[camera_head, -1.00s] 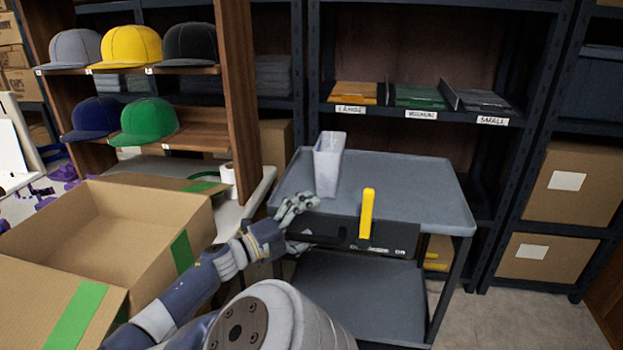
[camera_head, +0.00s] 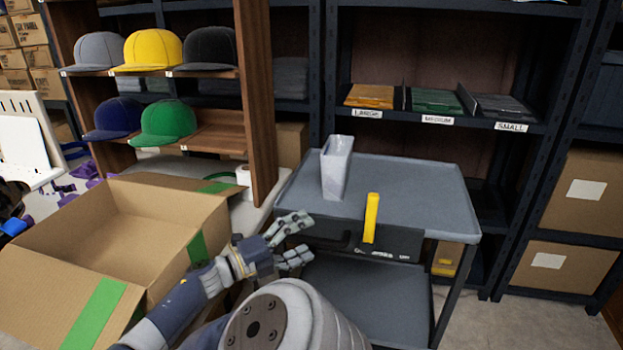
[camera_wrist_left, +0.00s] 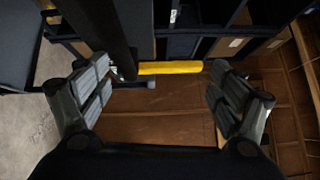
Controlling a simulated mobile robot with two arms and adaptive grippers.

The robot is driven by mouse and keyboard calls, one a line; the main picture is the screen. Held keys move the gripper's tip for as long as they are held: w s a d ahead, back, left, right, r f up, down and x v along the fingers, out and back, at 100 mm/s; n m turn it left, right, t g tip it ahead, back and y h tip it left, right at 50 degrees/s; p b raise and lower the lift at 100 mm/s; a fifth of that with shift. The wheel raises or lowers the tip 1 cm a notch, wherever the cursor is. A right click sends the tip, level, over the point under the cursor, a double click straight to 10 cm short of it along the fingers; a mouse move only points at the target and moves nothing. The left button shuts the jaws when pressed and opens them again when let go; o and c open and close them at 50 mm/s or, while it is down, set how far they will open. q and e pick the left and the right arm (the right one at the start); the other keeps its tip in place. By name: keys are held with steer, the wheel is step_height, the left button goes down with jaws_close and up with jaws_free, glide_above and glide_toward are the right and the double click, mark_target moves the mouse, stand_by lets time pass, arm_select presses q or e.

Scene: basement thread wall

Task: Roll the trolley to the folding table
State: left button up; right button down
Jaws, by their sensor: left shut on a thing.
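The grey two-shelf trolley (camera_head: 410,185) stands right of centre in the head view. A yellow upright handle (camera_head: 371,218) rises at the front of its dark front panel. My left gripper (camera_head: 301,240) is in front of the trolley's left front side, short of the yellow handle. In the left wrist view, the yellow handle (camera_wrist_left: 170,67) lies beyond the gap between the fingers. Whether a finger touches the trolley is unclear.
A tall light bin (camera_head: 336,168) stands on the trolley. An open cardboard box (camera_head: 165,200) is at the left, below a wooden rack of caps (camera_head: 262,100). Dark shelving (camera_head: 555,105) with cartons stands behind and to the right. Some floor (camera_head: 490,325) shows clear at the lower right.

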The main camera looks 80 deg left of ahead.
arm_select(q)
steer(key=shift+s+d+r, duration=0.35)
steer(key=shift+s+r, duration=0.25)
steer(key=shift+r, duration=0.05)
steer(key=shift+s+d+r, duration=0.3)
steer(key=shift+s+r, duration=0.3)
steer(key=c, duration=0.7)
steer(key=shift+s+f, duration=0.2)
steer(key=shift+s, duration=0.1)
steer(key=s, duration=0.1)
steer(key=s+d+f, duration=0.1)
steer(key=shift+s+d+f, duration=0.1)
steer(key=shift+s, duration=0.25)
arm_select(e)
steer(key=shift+s+d+f, duration=0.1)
steer(key=shift+d+f, duration=0.05)
steer(key=shift+f, duration=0.4)
steer(key=shift+s+d+f, duration=0.1)
steer(key=shift+f, duration=0.45)
steer(key=shift+r, duration=0.1)
arm_select(q)
steer(key=shift+s+p, duration=0.1)
steer(key=shift+p, duration=0.4)
arm_select(e)
steer(key=shift+s+f, duration=0.35)
steer(key=shift+f, duration=0.3)
steer(key=shift+s+f, duration=0.3)
steer(key=shift+f, duration=0.35)
